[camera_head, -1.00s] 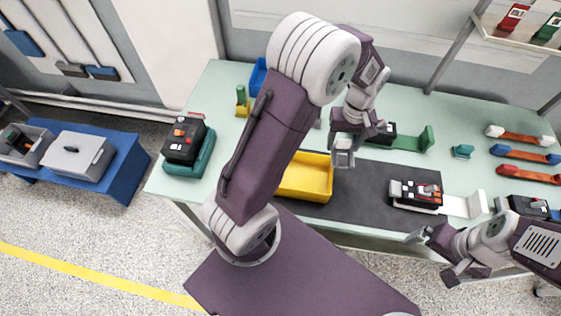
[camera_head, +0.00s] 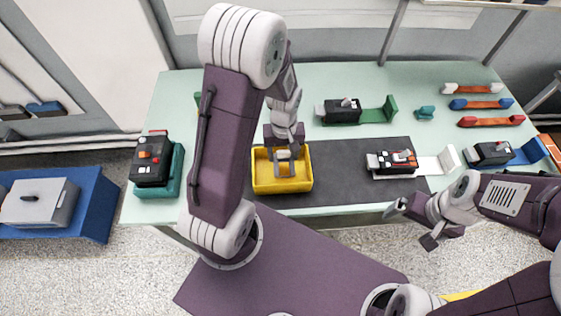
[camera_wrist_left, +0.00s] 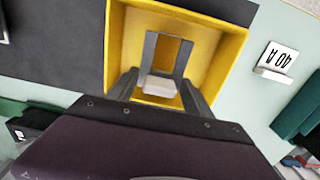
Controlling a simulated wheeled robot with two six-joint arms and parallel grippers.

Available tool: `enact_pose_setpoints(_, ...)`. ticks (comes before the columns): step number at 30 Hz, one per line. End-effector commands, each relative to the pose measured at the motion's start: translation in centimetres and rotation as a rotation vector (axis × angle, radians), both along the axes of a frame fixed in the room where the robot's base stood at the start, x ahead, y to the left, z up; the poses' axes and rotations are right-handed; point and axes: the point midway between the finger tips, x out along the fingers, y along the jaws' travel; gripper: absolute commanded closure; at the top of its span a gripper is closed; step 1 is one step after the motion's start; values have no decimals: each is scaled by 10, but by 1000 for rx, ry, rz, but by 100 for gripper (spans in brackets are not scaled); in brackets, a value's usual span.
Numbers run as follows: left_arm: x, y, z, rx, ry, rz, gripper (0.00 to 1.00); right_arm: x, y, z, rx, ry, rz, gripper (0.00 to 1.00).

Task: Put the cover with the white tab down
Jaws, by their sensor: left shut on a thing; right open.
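A black breaker (camera_head: 388,162) with red and white parts sits at the right end of the dark mat. A white plate with an upright end tab (camera_head: 447,159) extends to its right; this looks like the cover with the white tab, swung out and not over the breaker. My left gripper (camera_head: 286,168) points down into the yellow bin (camera_head: 262,182), shut on a small pale block (camera_wrist_left: 159,88), seen between its fingers in the left wrist view. I cannot tell whether the block touches the bin floor. My right gripper (camera_head: 416,222) is open and empty in front of the table edge, below the breaker.
A green-tabbed breaker (camera_head: 341,111) stands behind the mat and a blue-tabbed one (camera_head: 488,153) to the right. Several coloured handles (camera_head: 480,104) lie at the back right. A black tester (camera_head: 151,158) stands at the left. The mat between bin and breaker is clear.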

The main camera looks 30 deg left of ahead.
Motion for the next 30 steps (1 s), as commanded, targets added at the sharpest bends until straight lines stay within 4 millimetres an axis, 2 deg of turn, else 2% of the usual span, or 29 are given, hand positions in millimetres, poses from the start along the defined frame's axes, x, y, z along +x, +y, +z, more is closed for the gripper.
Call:
enact_pose_setpoints(7,-7,7,-10,-1,1,-1,86,0,0,0,0,0,0,2)
enact_pose_setpoints(13,-8,6,-43,0,4,0,86,0,0,-1,0,0,0,2)
enact_pose_setpoints(25,-6,6,-51,0,0,0,86,0,0,-5,0,0,0,2)
enact_pose_setpoints(26,-6,6,-49,1,-1,0,33,0,0,-4,0,0,0,2)
enact_pose_setpoints(27,-6,6,-49,1,-1,0,21,0,0,-3,0,0,0,2)
enact_pose_setpoints(30,-6,6,-49,0,0,0,19,0,0,-3,0,0,0,2)
